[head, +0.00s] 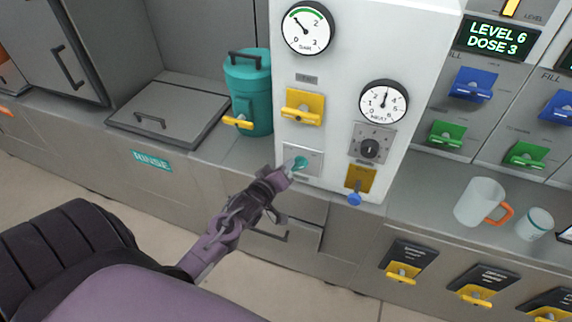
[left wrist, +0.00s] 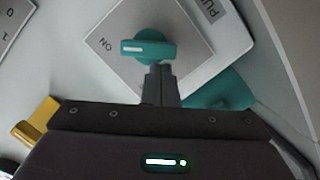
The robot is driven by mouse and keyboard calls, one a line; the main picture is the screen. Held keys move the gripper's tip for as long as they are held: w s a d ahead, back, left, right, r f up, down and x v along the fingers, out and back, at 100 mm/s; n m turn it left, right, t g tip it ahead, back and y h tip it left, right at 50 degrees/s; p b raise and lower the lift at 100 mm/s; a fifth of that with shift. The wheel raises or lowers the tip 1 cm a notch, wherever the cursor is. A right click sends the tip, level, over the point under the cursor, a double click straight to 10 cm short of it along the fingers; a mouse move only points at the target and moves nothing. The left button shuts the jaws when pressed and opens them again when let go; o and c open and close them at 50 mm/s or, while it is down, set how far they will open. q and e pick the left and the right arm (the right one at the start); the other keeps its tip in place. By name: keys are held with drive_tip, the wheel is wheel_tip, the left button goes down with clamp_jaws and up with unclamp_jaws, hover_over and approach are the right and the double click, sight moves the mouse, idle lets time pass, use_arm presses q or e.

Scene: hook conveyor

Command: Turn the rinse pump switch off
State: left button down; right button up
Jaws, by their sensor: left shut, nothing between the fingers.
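The rinse pump switch is a teal rotary knob (head: 300,163) on a light square plate low on the white panel. In the left wrist view the knob (left wrist: 148,46) has a white mark at its left end, on the side of the ON lettering. A partly cut-off label (left wrist: 213,9) reads "PU". My left gripper (head: 287,171) is at the switch plate in the head view. In the left wrist view its fingers (left wrist: 158,72) are shut and empty, just below the knob; I cannot tell whether they touch it. My right gripper is not in view.
A teal canister (head: 251,95) stands to the left. A mug (head: 480,201) is on the counter at the right.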

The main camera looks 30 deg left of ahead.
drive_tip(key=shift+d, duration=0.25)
use_arm(q)
drive_tip(key=shift+f+n, duration=0.15)
drive_tip(key=shift+n, duration=0.15)
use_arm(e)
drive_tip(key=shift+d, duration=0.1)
